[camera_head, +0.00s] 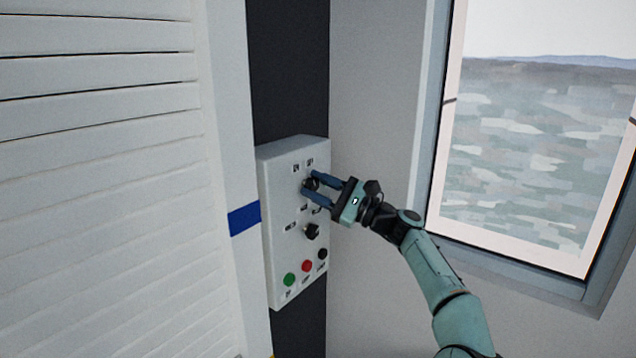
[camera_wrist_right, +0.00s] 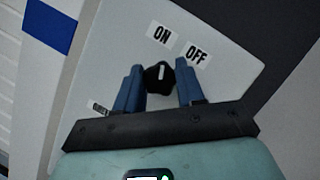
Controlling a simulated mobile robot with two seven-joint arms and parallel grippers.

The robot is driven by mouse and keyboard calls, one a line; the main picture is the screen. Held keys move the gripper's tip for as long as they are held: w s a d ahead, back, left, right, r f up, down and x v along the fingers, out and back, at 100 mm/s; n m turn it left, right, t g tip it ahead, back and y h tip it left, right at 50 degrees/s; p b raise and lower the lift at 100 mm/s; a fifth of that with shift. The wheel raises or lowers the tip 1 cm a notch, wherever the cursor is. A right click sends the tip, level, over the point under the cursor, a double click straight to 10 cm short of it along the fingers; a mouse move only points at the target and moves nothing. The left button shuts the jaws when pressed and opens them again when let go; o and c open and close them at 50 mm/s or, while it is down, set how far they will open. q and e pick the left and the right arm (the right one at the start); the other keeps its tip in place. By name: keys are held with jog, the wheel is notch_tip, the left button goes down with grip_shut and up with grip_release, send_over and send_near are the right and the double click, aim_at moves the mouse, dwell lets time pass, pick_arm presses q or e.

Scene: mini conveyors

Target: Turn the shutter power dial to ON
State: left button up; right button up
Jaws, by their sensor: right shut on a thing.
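The shutter power dial (camera_head: 309,184) is a black knob near the top of a pale control box on the wall. In the right wrist view the dial (camera_wrist_right: 156,77) sits below the ON label (camera_wrist_right: 160,34) and the OFF label (camera_wrist_right: 196,54). Its white mark runs about straight up in that picture, toward ON. My right gripper (camera_head: 308,183) is shut on the dial, with one blue finger on each side; it also shows in the right wrist view (camera_wrist_right: 157,84). My left gripper is not in view.
A second black knob (camera_head: 311,232) sits lower on the control box (camera_head: 272,235). Below it are a green button (camera_head: 289,280), a red button (camera_head: 307,266) and a black button (camera_head: 322,254). A white slatted shutter (camera_head: 100,200) stands at left, a window (camera_head: 540,150) at right.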

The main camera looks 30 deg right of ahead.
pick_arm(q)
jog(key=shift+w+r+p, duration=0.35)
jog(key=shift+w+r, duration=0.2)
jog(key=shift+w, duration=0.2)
pick_arm(e)
jog(key=shift+n+g+y, duration=0.3)
jog(key=shift+n+g, duration=0.2)
jog(key=shift+n, duration=0.6)
jog(key=o, duration=1)
jog(key=shift+o, duration=0.2)
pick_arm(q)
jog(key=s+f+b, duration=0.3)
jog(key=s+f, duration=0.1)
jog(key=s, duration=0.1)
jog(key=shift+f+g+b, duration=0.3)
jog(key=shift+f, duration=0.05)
pick_arm(e)
jog(key=v, duration=1.3)
jog(key=shift+s, duration=0.15)
